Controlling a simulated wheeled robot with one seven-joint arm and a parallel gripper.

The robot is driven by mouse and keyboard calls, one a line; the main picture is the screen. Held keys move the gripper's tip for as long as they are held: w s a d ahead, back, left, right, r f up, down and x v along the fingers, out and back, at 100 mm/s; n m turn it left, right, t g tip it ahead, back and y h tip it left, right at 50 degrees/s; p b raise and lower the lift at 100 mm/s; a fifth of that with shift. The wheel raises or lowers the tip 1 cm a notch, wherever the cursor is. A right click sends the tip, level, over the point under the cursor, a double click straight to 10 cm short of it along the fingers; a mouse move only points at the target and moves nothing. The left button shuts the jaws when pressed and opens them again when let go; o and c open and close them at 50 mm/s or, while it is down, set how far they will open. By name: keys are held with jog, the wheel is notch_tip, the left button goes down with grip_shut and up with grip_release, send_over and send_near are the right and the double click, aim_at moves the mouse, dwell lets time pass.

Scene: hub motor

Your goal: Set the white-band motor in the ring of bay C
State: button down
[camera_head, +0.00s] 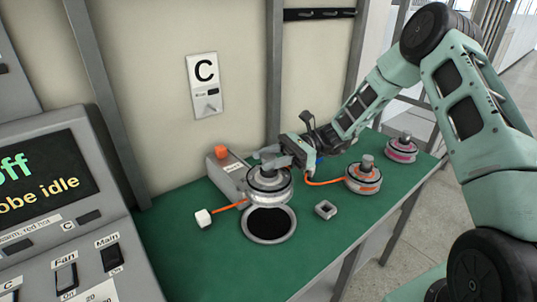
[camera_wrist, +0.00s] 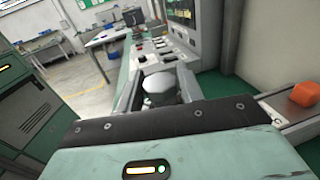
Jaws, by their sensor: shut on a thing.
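The white-band motor (camera_head: 269,190) is a squat round disc with a short post on top. My gripper (camera_head: 270,162) is shut on the motor's post and holds the motor roughly level. In the wrist view a pale rounded top (camera_wrist: 158,84) shows between my fingers. The ring (camera_head: 282,235) is a grey rim around a dark opening in the green bench. The motor appears just above the ring's far edge, overlapping it in the head view; the exact height gap cannot be told.
A grey box with an orange button (camera_head: 221,151) stands behind the motor. A console (camera_head: 75,235) is left.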

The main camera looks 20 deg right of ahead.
aim_at(268, 184)
jog(key=shift+f+b, duration=1.9)
jog(key=shift+f, duration=2.25)
jog(key=shift+f, duration=0.1)
jog(key=shift+f+b, duration=0.3)
jog(key=shift+f, duration=0.35)
jog(key=shift+f, duration=0.5)
jog(key=shift+f+b, duration=0.45)
jog(key=shift+f, duration=0.2)
